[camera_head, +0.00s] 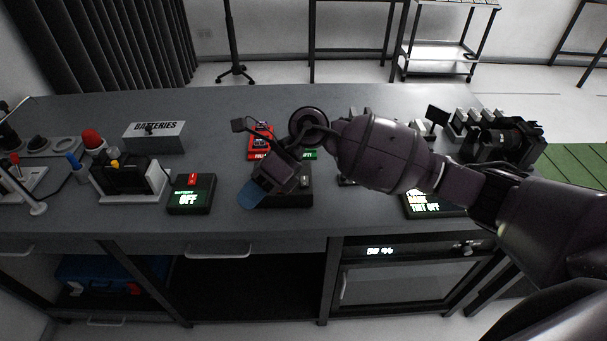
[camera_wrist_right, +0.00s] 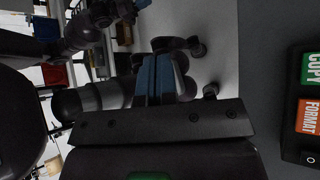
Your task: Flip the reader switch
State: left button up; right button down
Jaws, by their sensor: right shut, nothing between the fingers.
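My right gripper (camera_head: 252,194) reaches in from the right over the worktop, its blue fingertips shut and empty. They also show shut in the wrist view (camera_wrist_right: 158,80). Whether the fingers touch the box is unclear. To the left, a black battery box (camera_head: 190,208) has a red switch (camera_head: 192,180) and a display reading OFF. My left gripper is not in view.
A red tray (camera_head: 258,154) and a green label (camera_head: 309,154) lie behind the gripper. A BATTERIES box (camera_head: 155,138), a charger-like device (camera_head: 130,180) and a camera (camera_head: 510,140) stand on the worktop (camera_head: 225,105). A box with COPY and FORMAT buttons (camera_wrist_right: 310,117) is at the wrist view's right.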

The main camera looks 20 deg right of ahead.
jog(key=w+d+r+n+t+h, duration=0.1)
jog(key=w+d+r+n+h, duration=0.1)
jog(key=w+d+h, duration=0.35)
notch_tip(320, 180, up, 4)
jog(key=t+h, duration=0.2)
jog(key=h, duration=0.3)
send_over(303, 184)
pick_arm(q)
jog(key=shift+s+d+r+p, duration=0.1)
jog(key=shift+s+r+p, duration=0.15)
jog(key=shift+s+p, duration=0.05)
pick_arm(e)
jog(key=shift+w, duration=0.1)
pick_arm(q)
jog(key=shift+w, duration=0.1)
pick_arm(e)
jog(key=shift+f, duration=0.1)
notch_tip(303, 184, down, 13)
jog(key=shift+f, duration=0.35)
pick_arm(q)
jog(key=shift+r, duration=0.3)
pick_arm(e)
jog(key=shift+f, duration=0.1)
